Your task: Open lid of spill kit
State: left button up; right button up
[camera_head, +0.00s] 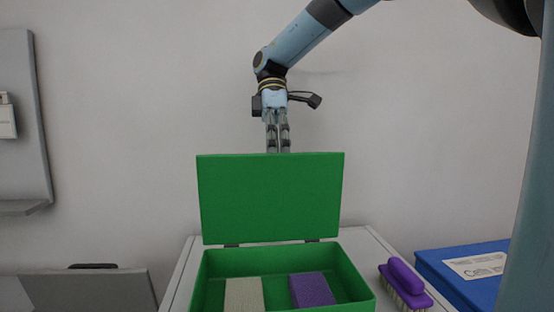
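The green spill kit box (362,290) stands on a pale cabinet top in the lower middle. Its green lid (270,198) is raised, standing nearly upright on dark hinges at the back edge. My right gripper (278,148) points down behind the top edge of the lid. Its fingers are close together and their tips are hidden by the lid, so I cannot tell whether they touch it or are shut. Inside the box lie a beige block (244,294) and a purple block (311,289). My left gripper is not in view.
A purple brush (404,283) lies right of the box on the cabinet top (366,249). A blue box (466,284) with a white label is farther right. A grey panel (88,287) stands at lower left. A plain wall is behind.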

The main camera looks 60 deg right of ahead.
jog(key=v, duration=0.6)
dwell(0.6)
